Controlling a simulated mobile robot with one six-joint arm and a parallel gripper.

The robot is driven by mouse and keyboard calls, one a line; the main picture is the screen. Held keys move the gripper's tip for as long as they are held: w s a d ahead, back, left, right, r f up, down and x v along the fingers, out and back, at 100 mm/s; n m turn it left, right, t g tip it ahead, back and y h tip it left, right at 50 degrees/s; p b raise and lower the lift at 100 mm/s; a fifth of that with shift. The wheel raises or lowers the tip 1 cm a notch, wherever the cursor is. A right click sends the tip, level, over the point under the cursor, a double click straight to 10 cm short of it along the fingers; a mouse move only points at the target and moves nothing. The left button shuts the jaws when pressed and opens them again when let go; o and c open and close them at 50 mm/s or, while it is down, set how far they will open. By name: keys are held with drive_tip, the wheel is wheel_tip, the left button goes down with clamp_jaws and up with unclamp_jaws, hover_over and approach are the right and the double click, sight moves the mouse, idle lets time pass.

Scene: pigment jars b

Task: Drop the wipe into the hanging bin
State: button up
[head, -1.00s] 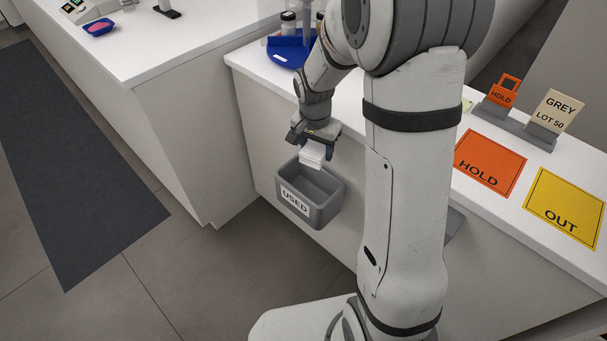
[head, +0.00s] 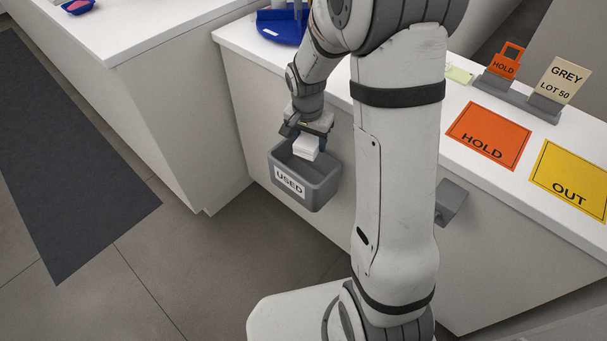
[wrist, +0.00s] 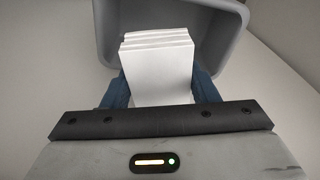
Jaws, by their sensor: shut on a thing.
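The wipe (head: 306,147) is a folded white stack. My gripper (head: 308,138) is shut on it and points down over the hanging bin. In the wrist view the wipe (wrist: 158,62) sits between the blue fingers of my gripper (wrist: 160,88), its free end over the bin opening. The hanging bin (head: 322,194) is grey, labelled USED, and hangs on the front of the white counter. It also shows in the wrist view (wrist: 103,32), behind the wipe. The wipe's lower end is at about the height of the bin's rim; the exact depth is hard to tell.
An orange HOLD mat (head: 487,135) and a yellow OUT mat (head: 570,180) lie on the counter (head: 455,105), with sign holders behind them. A blue tray (head: 283,28) stands at the back. A grey fixture (head: 451,203) sticks out of the counter front, right of my arm.

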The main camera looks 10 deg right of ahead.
drive_tip(key=o, duration=1.1)
drive_tip(key=shift+r, duration=0.1)
drive_tip(key=r, duration=0.2)
drive_tip(key=r+p, duration=0.1)
drive_tip(key=r, duration=0.4)
drive_tip(key=shift+s+a+r, duration=0.3)
drive_tip(key=shift+s, duration=0.05)
drive_tip(key=shift+r+p, duration=0.1)
drive_tip(key=shift+p, duration=0.25)
drive_tip(key=s+r+n+t+p, duration=0.1)
drive_tip(key=s+r+n+p, duration=0.6)
drive_tip(key=s+r+p, duration=0.6)
drive_tip(key=s+d+r, duration=0.1)
drive_tip(key=s+r, duration=0.6)
drive_tip(key=r, duration=0.2)
drive_tip(key=shift+n+t+y+p, duration=0.3)
drive_tip(key=shift+n+y, duration=0.1)
